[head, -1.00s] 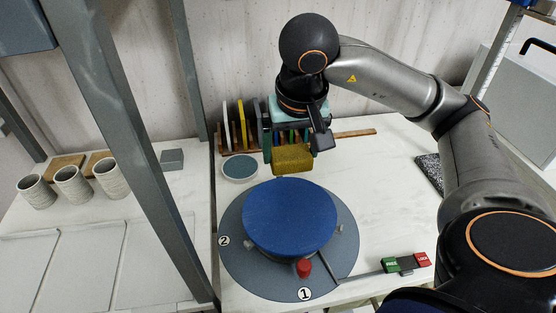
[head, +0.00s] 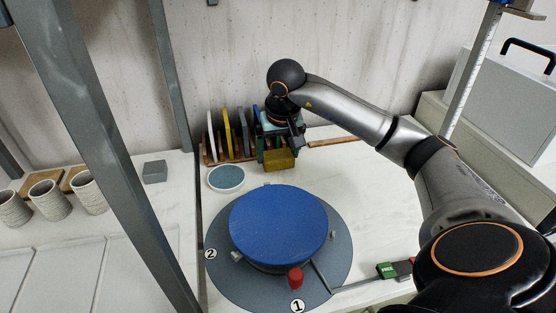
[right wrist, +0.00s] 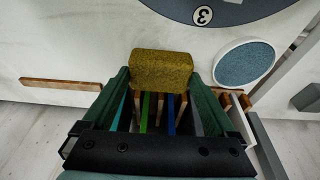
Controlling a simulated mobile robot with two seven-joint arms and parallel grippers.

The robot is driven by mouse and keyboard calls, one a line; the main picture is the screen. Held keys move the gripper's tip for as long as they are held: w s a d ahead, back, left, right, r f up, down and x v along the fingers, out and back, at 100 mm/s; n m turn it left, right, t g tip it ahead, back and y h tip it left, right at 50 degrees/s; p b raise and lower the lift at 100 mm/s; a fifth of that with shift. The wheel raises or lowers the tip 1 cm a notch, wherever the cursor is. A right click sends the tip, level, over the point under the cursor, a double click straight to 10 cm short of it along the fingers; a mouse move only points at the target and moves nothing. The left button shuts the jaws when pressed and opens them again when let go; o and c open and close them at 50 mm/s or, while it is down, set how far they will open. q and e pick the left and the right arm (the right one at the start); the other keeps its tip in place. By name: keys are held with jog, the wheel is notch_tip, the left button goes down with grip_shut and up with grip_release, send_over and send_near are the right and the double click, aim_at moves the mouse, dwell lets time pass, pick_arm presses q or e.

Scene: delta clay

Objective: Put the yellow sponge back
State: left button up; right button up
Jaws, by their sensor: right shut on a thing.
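The yellow sponge (head: 280,160) is a rough mustard block. My right gripper (head: 279,152) is shut on it, pointing down in front of the plate rack at the back of the table. In the right wrist view the sponge (right wrist: 161,70) sits between the tips of the two green fingers (right wrist: 160,82). I cannot tell whether the sponge touches the table. My left gripper is not in view.
The rack (head: 208,158) holds several coloured upright plates close to my gripper. A round teal-topped dish (head: 226,178) lies left of the sponge. A blue disc (head: 278,222) on a grey turntable (head: 225,275) stands in front. The table to the right is fairly clear.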

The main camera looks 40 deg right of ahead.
jog(key=shift+f, duration=1.15)
jog(key=shift+f, duration=0.1)
jog(key=shift+f, duration=0.1)
jog(key=o, duration=1)
jog(key=shift+c, duration=0.2)
jog(key=p+v, duration=0.1)
jog(key=v, duration=1.1)
jog(key=shift+r+p, duration=0.25)
jog(key=shift+p, duration=0.05)
